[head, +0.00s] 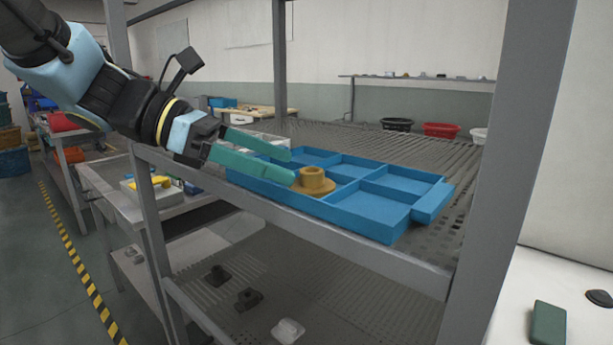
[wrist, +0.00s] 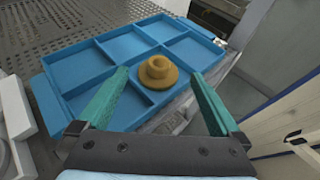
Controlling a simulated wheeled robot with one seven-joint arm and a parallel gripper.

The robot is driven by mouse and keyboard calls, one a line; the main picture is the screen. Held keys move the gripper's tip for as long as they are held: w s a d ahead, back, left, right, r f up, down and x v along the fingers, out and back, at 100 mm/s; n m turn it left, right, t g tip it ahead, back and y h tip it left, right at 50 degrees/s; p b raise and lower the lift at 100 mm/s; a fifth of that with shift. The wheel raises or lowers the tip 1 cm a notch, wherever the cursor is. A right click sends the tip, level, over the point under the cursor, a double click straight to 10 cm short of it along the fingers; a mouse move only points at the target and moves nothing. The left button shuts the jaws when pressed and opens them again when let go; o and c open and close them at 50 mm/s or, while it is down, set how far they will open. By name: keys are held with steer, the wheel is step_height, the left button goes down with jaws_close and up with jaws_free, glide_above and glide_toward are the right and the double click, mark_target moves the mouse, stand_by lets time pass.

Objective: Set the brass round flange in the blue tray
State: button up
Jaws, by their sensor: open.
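The brass round flange (head: 313,181) has a wide base and a raised hub. It sits upright in the front part of the blue tray (head: 372,231), in or over a near compartment; I cannot tell whether its base lies flat on the floor there. The flange also shows in the wrist view (wrist: 158,73), in the blue tray (wrist: 60,97) near its edge. My gripper (head: 293,166) is open, with green fingers. In the wrist view the fingertips (wrist: 158,76) lie on either side of the flange, apart from it, with nothing held.
The tray rests on a perforated metal shelf (head: 455,215) between grey posts. A white container (wrist: 18,100) stands beside it. A lower shelf holds several small dark parts (head: 249,298). Black (head: 397,125) and red bins (head: 441,130) stand behind.

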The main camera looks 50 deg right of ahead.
steer(key=v, duration=0.6)
steer(key=shift+d+r+b, duration=0.1)
steer(key=shift+b, duration=0.2)
